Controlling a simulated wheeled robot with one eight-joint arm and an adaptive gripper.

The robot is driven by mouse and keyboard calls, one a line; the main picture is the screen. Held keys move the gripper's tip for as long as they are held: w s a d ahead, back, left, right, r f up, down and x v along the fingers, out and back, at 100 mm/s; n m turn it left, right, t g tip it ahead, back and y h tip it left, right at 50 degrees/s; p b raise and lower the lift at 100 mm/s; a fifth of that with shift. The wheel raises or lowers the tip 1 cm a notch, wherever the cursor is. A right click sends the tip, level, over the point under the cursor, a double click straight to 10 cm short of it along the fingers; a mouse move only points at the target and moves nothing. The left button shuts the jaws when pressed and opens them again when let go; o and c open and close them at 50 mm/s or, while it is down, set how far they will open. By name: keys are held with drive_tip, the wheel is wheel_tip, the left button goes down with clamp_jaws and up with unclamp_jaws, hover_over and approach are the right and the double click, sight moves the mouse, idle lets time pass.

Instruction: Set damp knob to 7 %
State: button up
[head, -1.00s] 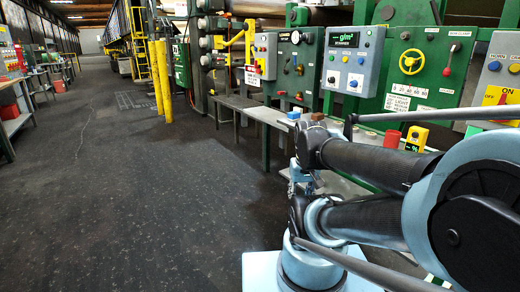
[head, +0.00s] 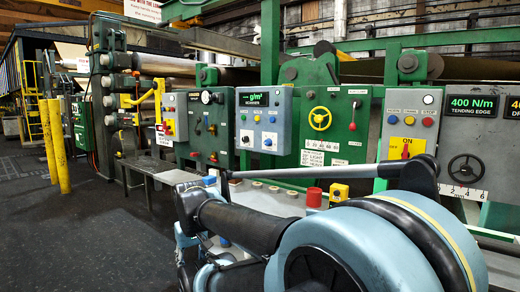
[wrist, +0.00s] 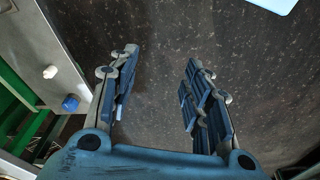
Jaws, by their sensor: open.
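I cannot make out a label naming the damp knob. Knobs show on several panels. The grey scanner panel (head: 264,118) carries a few small knobs, and its smaller markings are unreadable. A small yellow box (head: 338,194) with a dark mark stands on the bench beside a red cylinder (head: 313,197). In the wrist view my gripper (wrist: 162,60) is open and empty, fingers apart above the dark floor. A blue knob (wrist: 70,103) sits on a light surface left of the fingers, apart from them.
A green panel with a yellow handwheel (head: 320,118) stands right of the scanner panel. Farther right is a grey panel with a black handwheel (head: 466,168). Yellow posts (head: 60,146) stand at left. The dark floor (head: 80,235) is open at left.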

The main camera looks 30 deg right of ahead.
sight(266, 143)
drive_tip(key=w+d+r+n+t+h, duration=0.2)
drive_tip(key=w+d+r+n+h, duration=0.45)
drive_tip(key=w+d+r, duration=0.4)
drive_tip(key=w+d+r+n+t+h, duration=0.1)
drive_tip(key=w+d+r+n+h, duration=0.5)
drive_tip(key=w+d, duration=0.7)
drive_tip(key=w+d+r+n+t+h, duration=0.2)
drive_tip(key=w+d+r+n+h, duration=0.2)
drive_tip(key=w+d+r+n, duration=0.55)
drive_tip(key=shift+m, duration=0.9)
drive_tip(key=x, duration=2)
drive_tip(key=shift+w+d+r, duration=0.15)
drive_tip(key=shift+d+r, duration=0.1)
drive_tip(key=shift+r, duration=0.05)
drive_tip(key=c, duration=1.1)
